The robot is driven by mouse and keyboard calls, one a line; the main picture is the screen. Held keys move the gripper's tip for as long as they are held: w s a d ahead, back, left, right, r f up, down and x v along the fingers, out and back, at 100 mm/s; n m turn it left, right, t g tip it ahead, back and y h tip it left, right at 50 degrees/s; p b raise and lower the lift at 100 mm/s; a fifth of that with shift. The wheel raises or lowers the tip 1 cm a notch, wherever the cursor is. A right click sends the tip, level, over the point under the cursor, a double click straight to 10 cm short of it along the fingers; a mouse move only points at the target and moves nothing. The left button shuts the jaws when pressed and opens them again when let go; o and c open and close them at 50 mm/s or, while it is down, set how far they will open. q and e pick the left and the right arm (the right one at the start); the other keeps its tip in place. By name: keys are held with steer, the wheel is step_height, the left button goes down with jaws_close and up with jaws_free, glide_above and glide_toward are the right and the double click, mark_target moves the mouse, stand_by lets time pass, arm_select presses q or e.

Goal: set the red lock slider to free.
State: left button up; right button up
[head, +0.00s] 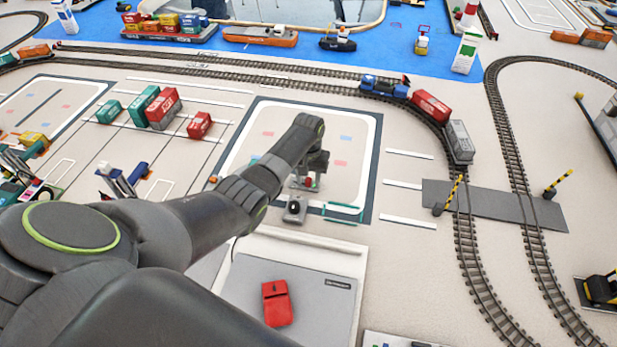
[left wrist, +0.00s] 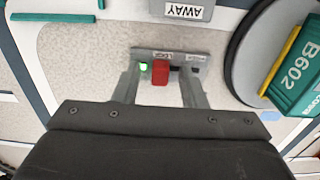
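The red lock slider (left wrist: 160,72) sits on a small grey lock plate (left wrist: 200,60) in the left wrist view. It stands in the left part of the plate, beside a lit green lamp (left wrist: 143,66); dark slot shows to its right. Small labels above it are upside down and hard to read. In the head view the slider (head: 309,182) is a small red spot beneath my left arm. My left gripper (left wrist: 158,82) is open, with one finger on each side of the slider and visible gaps. The gripper also shows in the head view (head: 308,172). My right gripper is out of view.
A round grey turntable with a teal container marked B602 (left wrist: 298,80) is right of the plate in the wrist view. An AWAY sign (left wrist: 183,10) lies above. In the head view, a red pouch (head: 277,303) lies on a grey panel (head: 325,310). Rails (head: 465,210) run at right.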

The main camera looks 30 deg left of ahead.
mark_target(294, 182)
arm_select(q)
steer(key=shift+c, duration=0.5)
jaws_close()
steer(key=a, duration=0.2)
steer(key=s+a+p, duration=0.1)
steer(key=a, duration=0.1)
steer(key=shift+r, duration=0.1)
steer(key=shift+a, duration=0.2)
steer(key=shift+c, duration=1.4)
jaws_free()
steer(key=o, duration=0.4)
steer(key=shift+s+a, duration=0.1)
